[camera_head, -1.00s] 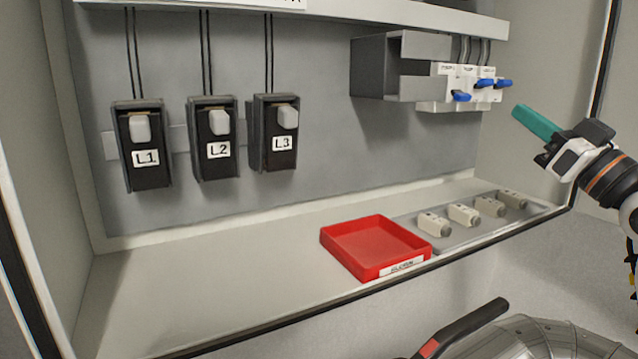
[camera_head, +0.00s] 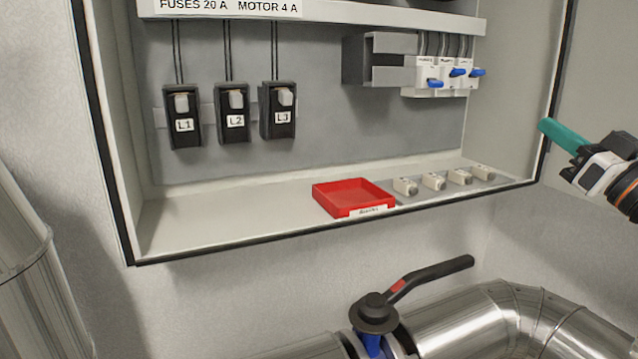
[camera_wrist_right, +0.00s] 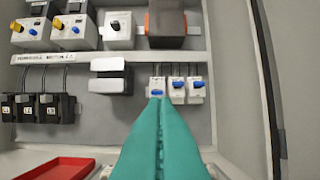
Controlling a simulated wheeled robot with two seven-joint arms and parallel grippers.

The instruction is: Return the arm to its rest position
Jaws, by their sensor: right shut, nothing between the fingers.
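My right gripper (camera_head: 562,136) is at the right edge of the head view, in front of the cabinet's right side. Its teal fingers are shut with nothing between them. In the right wrist view the shut fingers (camera_wrist_right: 160,135) point toward the breakers (camera_wrist_right: 178,90) with blue levers, apart from them. The breakers also show in the head view (camera_head: 445,78). My left gripper is not in view.
Fuse holders L1 (camera_head: 182,117), L2 (camera_head: 233,113) and L3 (camera_head: 278,110) hang at the cabinet's left. A red tray (camera_head: 322,198) and several pale fuses (camera_head: 433,181) lie on its floor. Below are a black-handled valve (camera_head: 374,308) and metal pipes (camera_head: 480,325).

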